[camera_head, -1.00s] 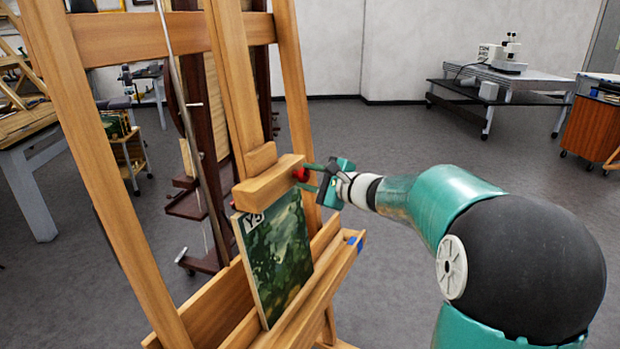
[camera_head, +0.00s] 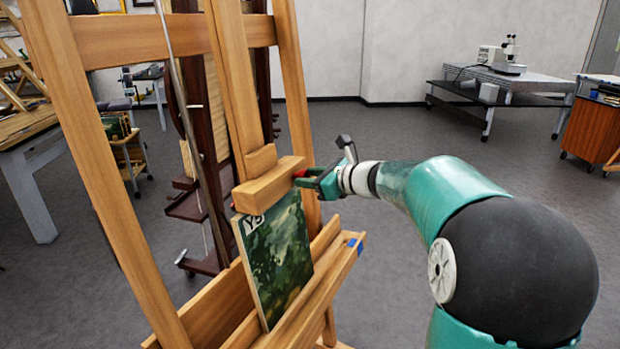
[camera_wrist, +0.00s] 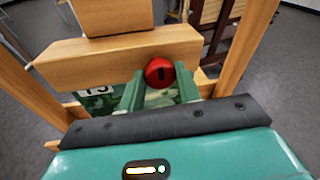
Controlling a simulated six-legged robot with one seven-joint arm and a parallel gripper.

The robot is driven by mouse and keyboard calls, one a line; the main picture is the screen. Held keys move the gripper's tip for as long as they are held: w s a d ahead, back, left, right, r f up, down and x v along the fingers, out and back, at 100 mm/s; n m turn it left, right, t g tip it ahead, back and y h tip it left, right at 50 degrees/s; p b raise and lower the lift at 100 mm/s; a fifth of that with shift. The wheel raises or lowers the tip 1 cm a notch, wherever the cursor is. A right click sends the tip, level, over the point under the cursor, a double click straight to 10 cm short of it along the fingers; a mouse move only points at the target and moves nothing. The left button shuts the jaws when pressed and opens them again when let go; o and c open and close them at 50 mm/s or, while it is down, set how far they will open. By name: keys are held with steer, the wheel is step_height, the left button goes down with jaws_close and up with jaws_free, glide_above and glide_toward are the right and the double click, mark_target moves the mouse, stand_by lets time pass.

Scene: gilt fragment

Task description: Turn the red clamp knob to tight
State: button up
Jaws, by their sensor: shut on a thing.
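In the head view my gripper (camera_head: 308,178) reaches the block's right end from the right, and only a little of the knob (camera_head: 299,173) shows. Below the block (camera_head: 270,186), a green painting (camera_head: 275,262) labelled "Y5" stands on the easel.
The wooden easel (camera_head: 105,190) fills the left of the head view, with its lower ledge (camera_head: 320,285) under the painting. A dark wooden stand (camera_head: 190,205) is behind it. A microscope table (camera_head: 510,80) stands far right. The floor between is clear.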

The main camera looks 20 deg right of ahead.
steer(key=shift+r, duration=0.1)
stand_by(0.4)
steer(key=o, duration=1)
steer(key=shift+c, duration=0.2)
steer(key=shift+d, duration=0.1)
steer(key=v, duration=1.3)
steer(key=shift+s+d, duration=0.2)
steer(key=shift+s, duration=0.15)
